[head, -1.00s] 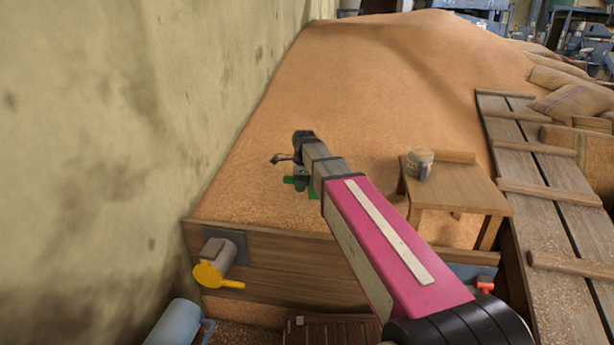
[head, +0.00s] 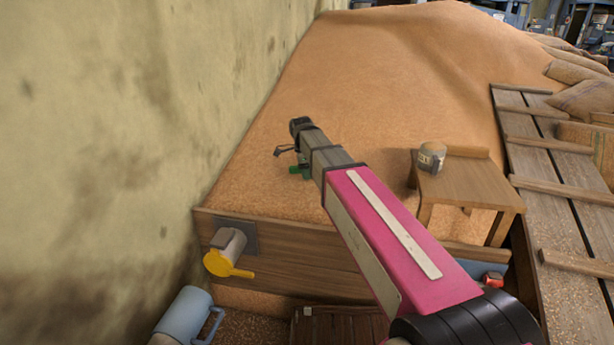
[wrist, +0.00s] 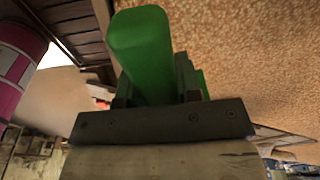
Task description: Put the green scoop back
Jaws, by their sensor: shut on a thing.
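The green scoop (wrist: 143,55) is in my gripper (wrist: 160,92), its green body rising between the two jaws in the wrist view. My gripper is shut on it. In the head view only a small green part of the scoop (head: 301,171) shows under the end of my arm, over the near part of the grain heap (head: 400,90). My arm hides most of the gripper and scoop there. I cannot tell whether the scoop touches the grain.
A small wooden table (head: 470,186) with a tin (head: 431,157) stands right of my arm. A plank walkway (head: 545,180) lies farther right, a blue jug (head: 184,318) at lower left. The wall borders the left.

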